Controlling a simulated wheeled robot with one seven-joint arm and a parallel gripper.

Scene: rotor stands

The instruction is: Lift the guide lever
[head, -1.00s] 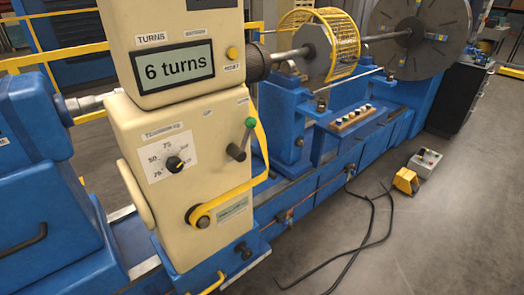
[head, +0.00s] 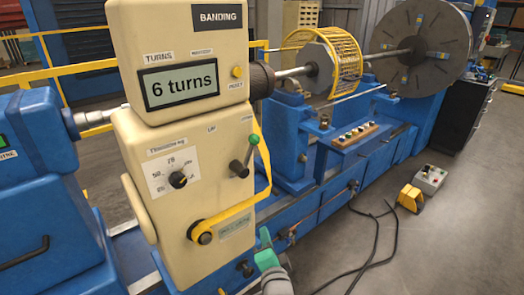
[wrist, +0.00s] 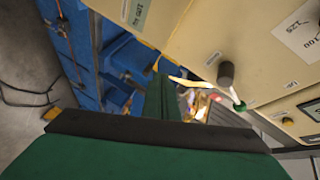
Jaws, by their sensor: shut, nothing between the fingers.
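A lever with a green knob (head: 246,155) sits on the front of the cream control head, its knob pointing up and slightly right; I take it for the guide lever. In the wrist view the lever (wrist: 230,85) is right of centre, its knob end lower in the picture. My gripper (head: 265,237) shows green at the bottom of the head view, below and apart from the lever. In the wrist view my gripper (wrist: 161,98) is shut and empty, with the lever to its right. The lever's small labels are unreadable.
The cream control head (head: 150,215) reads "6 turns" and carries a dial (head: 178,180). A yellow strip (head: 235,213) runs round a roller below the lever. A blue machine bed (head: 320,195) stretches behind. Black cables (head: 385,235) and a yellow pedal (head: 411,198) lie on the floor.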

